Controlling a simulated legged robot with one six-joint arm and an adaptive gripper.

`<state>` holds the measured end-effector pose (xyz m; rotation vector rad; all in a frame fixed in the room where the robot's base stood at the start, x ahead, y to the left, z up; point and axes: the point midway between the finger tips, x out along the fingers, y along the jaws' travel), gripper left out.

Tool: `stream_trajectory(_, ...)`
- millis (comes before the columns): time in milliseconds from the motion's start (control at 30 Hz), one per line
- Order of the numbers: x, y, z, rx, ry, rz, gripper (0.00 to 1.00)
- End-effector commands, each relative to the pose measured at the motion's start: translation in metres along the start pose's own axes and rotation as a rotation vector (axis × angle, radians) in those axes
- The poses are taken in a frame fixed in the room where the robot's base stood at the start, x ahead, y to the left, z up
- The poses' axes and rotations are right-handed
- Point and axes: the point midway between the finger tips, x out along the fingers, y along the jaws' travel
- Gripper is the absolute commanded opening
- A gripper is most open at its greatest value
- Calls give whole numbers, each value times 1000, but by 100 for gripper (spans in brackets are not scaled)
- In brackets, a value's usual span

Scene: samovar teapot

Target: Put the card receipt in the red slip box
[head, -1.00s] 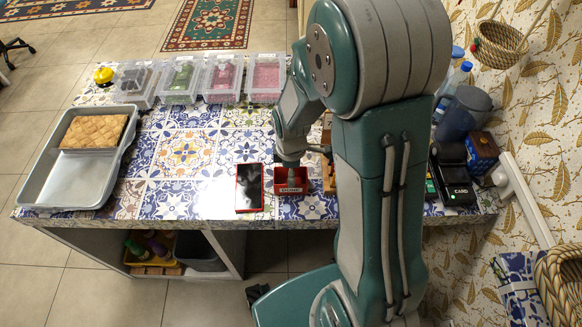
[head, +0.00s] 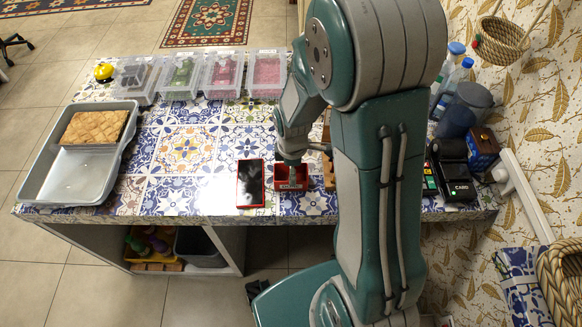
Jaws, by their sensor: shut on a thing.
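The red slip box (head: 291,185), a small red box with a pale label on its front, stands near the table's front edge. My gripper (head: 292,162) is directly above and at this box, its fingers small and partly hidden by my own arm. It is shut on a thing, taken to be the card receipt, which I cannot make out. Whether the fingertips are inside the box or just over it is unclear. The black card terminal (head: 458,187), marked CARD, sits at the table's right end.
A red-rimmed dark, shiny panel (head: 250,184) lies just left of the box. A grey tray (head: 88,178) with a brown slab is at left. Clear lidded tubs (head: 180,77) line the back. Bottles and a blue jug (head: 465,108) stand at right. The tiled table's middle is clear.

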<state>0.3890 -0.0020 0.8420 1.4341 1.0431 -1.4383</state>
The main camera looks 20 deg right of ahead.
Motion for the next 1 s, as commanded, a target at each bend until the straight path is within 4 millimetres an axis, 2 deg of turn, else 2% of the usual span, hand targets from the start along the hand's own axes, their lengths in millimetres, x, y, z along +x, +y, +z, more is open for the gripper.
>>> stream_trajectory(1000, 1, -4, 8, 1, 0, 0, 58)
